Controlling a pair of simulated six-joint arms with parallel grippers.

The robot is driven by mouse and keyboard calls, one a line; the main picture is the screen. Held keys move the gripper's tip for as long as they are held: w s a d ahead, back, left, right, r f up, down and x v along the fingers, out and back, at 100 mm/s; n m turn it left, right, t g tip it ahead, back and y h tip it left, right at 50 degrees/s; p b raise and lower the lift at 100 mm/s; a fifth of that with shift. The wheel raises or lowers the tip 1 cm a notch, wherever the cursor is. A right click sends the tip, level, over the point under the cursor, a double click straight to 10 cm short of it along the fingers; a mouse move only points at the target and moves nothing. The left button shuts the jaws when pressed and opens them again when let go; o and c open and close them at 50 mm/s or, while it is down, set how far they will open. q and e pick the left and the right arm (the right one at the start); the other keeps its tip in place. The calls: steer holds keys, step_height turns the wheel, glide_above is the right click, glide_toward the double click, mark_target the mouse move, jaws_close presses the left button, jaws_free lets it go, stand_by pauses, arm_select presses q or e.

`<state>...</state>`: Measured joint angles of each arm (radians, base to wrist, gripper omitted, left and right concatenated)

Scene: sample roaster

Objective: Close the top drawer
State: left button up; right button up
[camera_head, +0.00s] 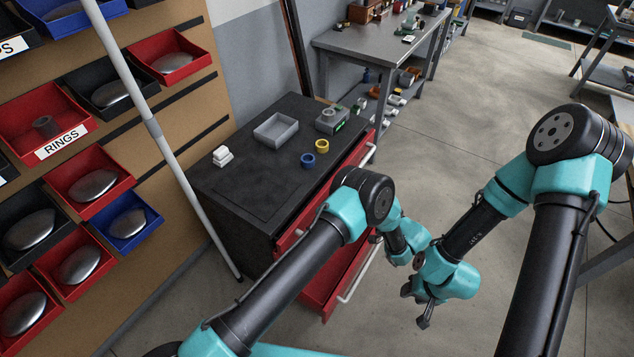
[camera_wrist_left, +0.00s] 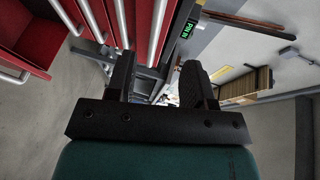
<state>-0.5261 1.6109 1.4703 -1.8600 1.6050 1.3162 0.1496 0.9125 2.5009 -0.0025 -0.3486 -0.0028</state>
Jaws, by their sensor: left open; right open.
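The black-topped cabinet (camera_head: 240,185) has a stack of red drawers on its right-hand side. The top drawer (camera_head: 351,156) shows a red front with a pale handle; my left arm partly covers it, and I cannot tell how far it stands out. In the left wrist view the red drawer fronts and pale handles run along the upper left, beyond the fingers. My left gripper (camera_wrist_left: 157,82) is open, with nothing between its fingers; in the head view it is mostly hidden by its arm. My right gripper (camera_head: 417,304) is open and empty, right of the cabinet and apart from it.
A lower drawer (camera_wrist_left: 30,38) stands pulled out. On the cabinet top are a grey tray (camera_head: 276,130), a small device (camera_head: 331,119), blue and yellow rings and white blocks. A pale pole leans at the left beside the bin wall.

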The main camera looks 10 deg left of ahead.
arm_select(q)
steer(key=shift+s+d, duration=0.1)
steer(key=shift+d, duration=0.05)
steer(key=x, duration=1.7)
jaws_close()
stand_by(0.4)
